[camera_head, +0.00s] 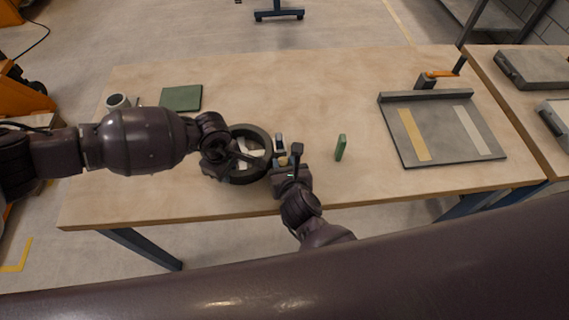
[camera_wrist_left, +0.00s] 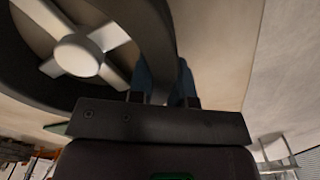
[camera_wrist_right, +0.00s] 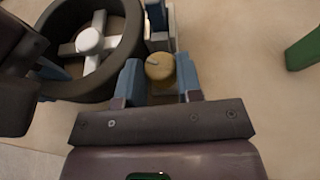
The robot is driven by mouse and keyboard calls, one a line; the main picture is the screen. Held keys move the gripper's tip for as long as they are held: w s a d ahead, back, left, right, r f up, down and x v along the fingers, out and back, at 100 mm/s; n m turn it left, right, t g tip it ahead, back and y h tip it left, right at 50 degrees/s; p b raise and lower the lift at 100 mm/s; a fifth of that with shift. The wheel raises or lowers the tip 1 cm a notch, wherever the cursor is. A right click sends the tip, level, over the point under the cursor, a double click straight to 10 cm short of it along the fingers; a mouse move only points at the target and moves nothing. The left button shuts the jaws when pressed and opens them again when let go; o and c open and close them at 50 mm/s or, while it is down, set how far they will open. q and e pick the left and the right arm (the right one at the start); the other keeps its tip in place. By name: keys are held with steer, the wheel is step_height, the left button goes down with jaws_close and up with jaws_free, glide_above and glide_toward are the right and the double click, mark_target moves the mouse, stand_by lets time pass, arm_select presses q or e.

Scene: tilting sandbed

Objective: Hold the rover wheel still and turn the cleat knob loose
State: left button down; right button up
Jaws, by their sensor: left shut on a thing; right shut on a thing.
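The rover wheel (camera_head: 264,135), a dark ring with pale spokes and a white hub, lies on the bench; it also shows in the left wrist view (camera_wrist_left: 155,35) and right wrist view (camera_wrist_right: 128,45). My left gripper (camera_head: 231,158) is shut on the wheel's rim at its left side; its blue fingers (camera_wrist_left: 165,82) are partly hidden by the rim. The cleat knob (camera_wrist_right: 160,69), round and brass-coloured with a small pale mark, sits on a grey-and-blue fixture right beside the wheel. My right gripper (camera_wrist_right: 160,78) is shut on the knob, one finger on each side.
A green block (camera_head: 341,147) stands to the right of my right gripper. A grey tray (camera_head: 440,137) with yellow and pale strips lies further right. A green pad (camera_head: 181,98) and a white-topped cylinder (camera_head: 118,101) are at the back left. The bench middle behind the wheel is clear.

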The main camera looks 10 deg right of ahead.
steer(key=shift+w+r+n+y, duration=0.1)
steer(key=shift+n+y, duration=0.4)
steer(key=shift+n, duration=0.1)
steer(key=shift+d+n+y, duration=0.15)
steer(key=shift+n+y, duration=0.35)
steer(key=shift+y, duration=0.1)
steer(key=n+g+y, duration=0.1)
steer(key=n+y, duration=0.1)
steer(key=n+g+y, duration=0.1)
steer(key=n+y, duration=0.2)
steer(key=shift+w+d+r+g, duration=0.1)
steer(key=shift+w+d+g, duration=0.1)
steer(key=shift+g, duration=0.1)
steer(key=shift+w+d+n+g+y, duration=0.15)
steer(key=shift+n+g+y, duration=1.05)
steer(key=shift+n+g, duration=0.35)
steer(key=shift+w+d+n+g+y, duration=0.1)
steer(key=shift+n+g+y, duration=1.1)
steer(key=shift+n+g, duration=0.35)
steer(key=o, duration=0.6)
steer(key=shift+o, duration=0.3)
steer(key=shift+d, duration=0.1)
